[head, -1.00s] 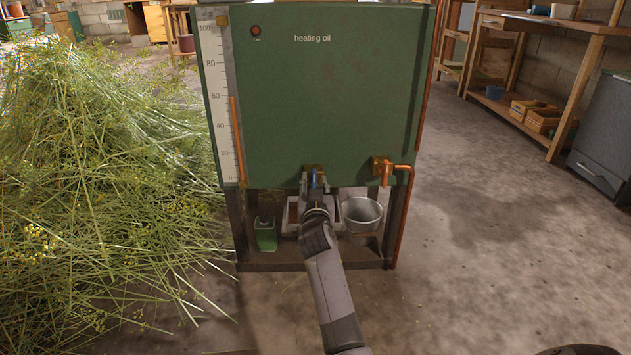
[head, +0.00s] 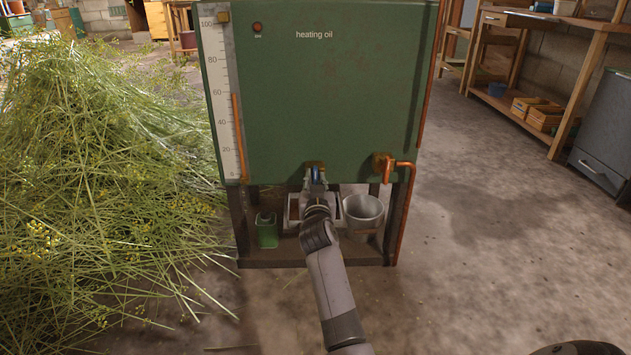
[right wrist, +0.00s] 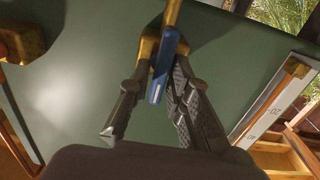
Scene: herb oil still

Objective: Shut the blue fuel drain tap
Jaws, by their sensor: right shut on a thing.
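The blue fuel drain tap (head: 317,176) sits on a brass fitting at the lower front edge of the green heating oil tank (head: 335,90). My right gripper (head: 317,187) reaches up to it from below and covers part of it. In the right wrist view the tap's blue lever (right wrist: 160,72) lies between the two dark fingers of the right gripper (right wrist: 163,78), which are shut on it. The lever points down in that picture, towards my wrist, from its brass body. My left gripper is out of view.
A level gauge (head: 228,110) runs up the tank's left side. Cut herbs (head: 100,190) heap on the left; the right floor is clear.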

